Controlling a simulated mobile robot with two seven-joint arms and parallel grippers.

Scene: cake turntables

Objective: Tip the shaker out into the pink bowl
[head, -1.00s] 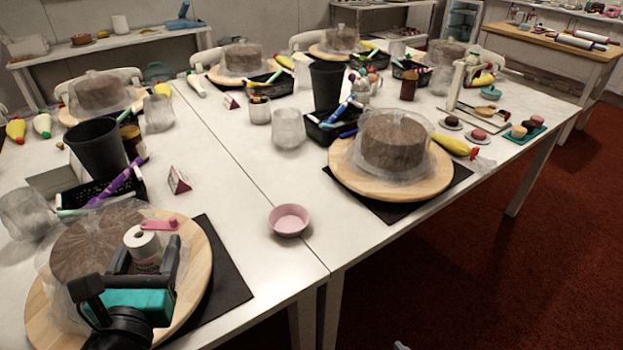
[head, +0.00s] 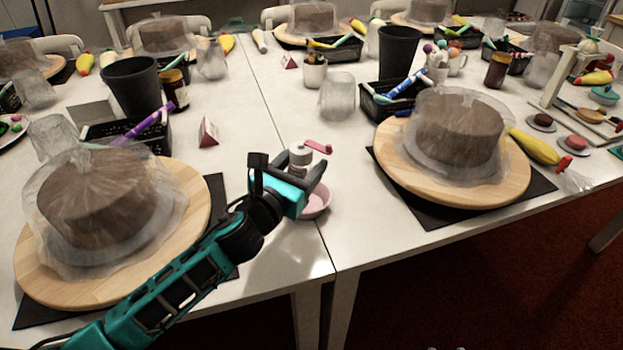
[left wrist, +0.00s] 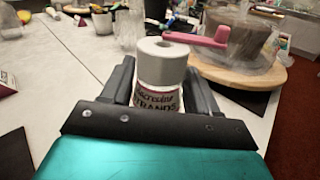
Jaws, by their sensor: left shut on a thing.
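My left gripper (head: 301,176) is shut on the shaker (head: 300,156), a small jar with a white lid, a pink flip cap swung out to the right and a printed label. In the left wrist view the shaker (left wrist: 158,78) stands upright between the two fingers. The pink bowl (head: 317,201) sits on the table near the front edge, partly hidden behind my gripper. In the head view the shaker shows above the bowl's far left side; its exact height over it is hard to judge. My right gripper is not in view.
Wrapped cakes on wooden turntables stand left (head: 190,225) and right (head: 510,180) on dark mats. A red-and-white card (head: 208,132), a clear cup (head: 337,97) and a black tray (head: 375,110) stand behind. Bare white table lies in front of the bowl.

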